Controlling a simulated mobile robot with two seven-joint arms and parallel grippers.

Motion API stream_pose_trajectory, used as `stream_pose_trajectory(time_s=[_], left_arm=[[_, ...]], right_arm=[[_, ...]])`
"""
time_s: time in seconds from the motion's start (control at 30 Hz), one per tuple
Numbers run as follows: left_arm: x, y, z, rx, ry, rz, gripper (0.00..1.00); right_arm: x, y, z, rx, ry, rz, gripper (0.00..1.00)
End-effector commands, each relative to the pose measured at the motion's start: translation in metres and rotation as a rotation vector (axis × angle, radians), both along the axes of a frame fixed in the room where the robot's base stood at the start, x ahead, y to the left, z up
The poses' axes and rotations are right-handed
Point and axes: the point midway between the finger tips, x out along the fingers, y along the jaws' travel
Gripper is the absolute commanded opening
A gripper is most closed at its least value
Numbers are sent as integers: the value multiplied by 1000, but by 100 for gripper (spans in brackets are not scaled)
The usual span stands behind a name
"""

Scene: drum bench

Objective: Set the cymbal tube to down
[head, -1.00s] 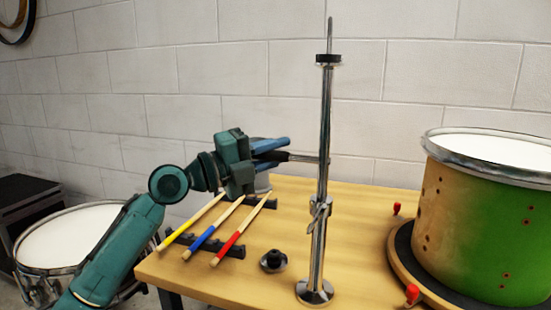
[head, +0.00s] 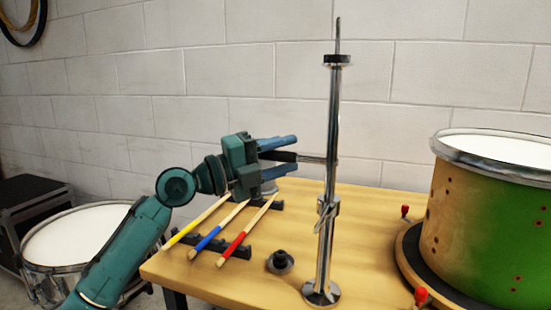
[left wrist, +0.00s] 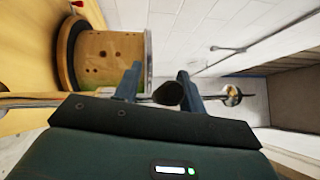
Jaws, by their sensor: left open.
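The cymbal stand has a chrome tube (head: 331,120) standing upright on a round base (head: 320,293), with a black disc and thin rod on top. A clamp with a wing lever (head: 325,210) sits partway up. A side handle with a black grip (head: 283,156) sticks out left from the tube above the clamp. My left gripper (head: 294,156) is open, its blue fingers above and below the black grip. In the left wrist view the dark grip end (left wrist: 168,94) shows between the spread fingers (left wrist: 158,80). Contact cannot be told. My right gripper is not in view.
Three drumsticks (head: 220,230) lie on black racks below my left arm. A small black knob (head: 280,261) stands left of the base. A green and tan drum (head: 480,215) is at right, near red pegs (head: 405,211). A snare drum (head: 75,240) is at left.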

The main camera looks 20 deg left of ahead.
Motion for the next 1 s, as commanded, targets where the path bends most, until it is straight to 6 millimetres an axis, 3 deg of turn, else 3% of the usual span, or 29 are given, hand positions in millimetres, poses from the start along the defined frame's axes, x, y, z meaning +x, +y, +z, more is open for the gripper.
stream_pose_trajectory(time_s=[0.17, 0.6, 1.0], left_arm=[[-11, 13, -5, 1, 0, 3, 41], [-73, 80, -19, 4, 3, 2, 41], [-88, 96, -18, 1, 1, 0, 41]], right_arm=[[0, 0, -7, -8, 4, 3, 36], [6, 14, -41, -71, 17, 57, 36], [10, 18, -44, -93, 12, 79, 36]])
